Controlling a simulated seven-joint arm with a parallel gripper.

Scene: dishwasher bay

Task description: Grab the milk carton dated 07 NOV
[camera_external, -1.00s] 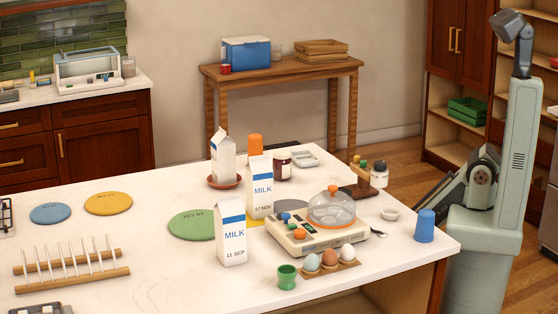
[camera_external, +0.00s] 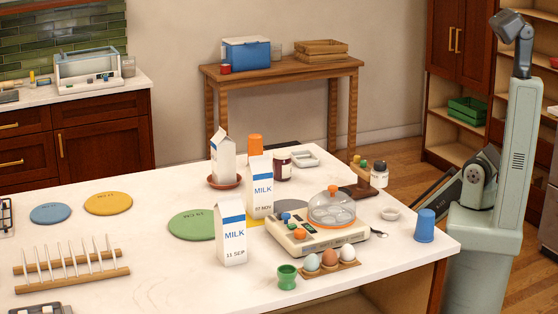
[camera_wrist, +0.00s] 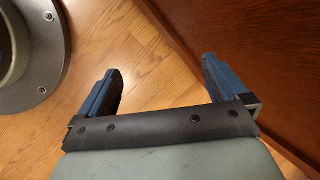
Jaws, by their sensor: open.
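The milk carton marked 07 NOV (camera_external: 261,190) stands upright on the white counter, blue and white with a gabled top. A second carton marked 11 SEP (camera_external: 232,235) stands in front of it to the left. A third carton (camera_external: 223,160) stands on a red-brown saucer farther back; no date can be read on it. My gripper (camera_wrist: 160,88) shows in the wrist view with its two blue fingers apart and nothing between them, over wooden floor beside a dark red-brown wood panel. In the external view the gripper is not visible.
An egg cooker (camera_external: 315,232) with a clear dome sits right of the cartons, with an egg holder (camera_external: 330,267), a green cup (camera_external: 287,277) and a blue cup (camera_external: 425,226) nearby. An orange cup (camera_external: 255,145) and a dark jar (camera_external: 282,166) stand behind.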

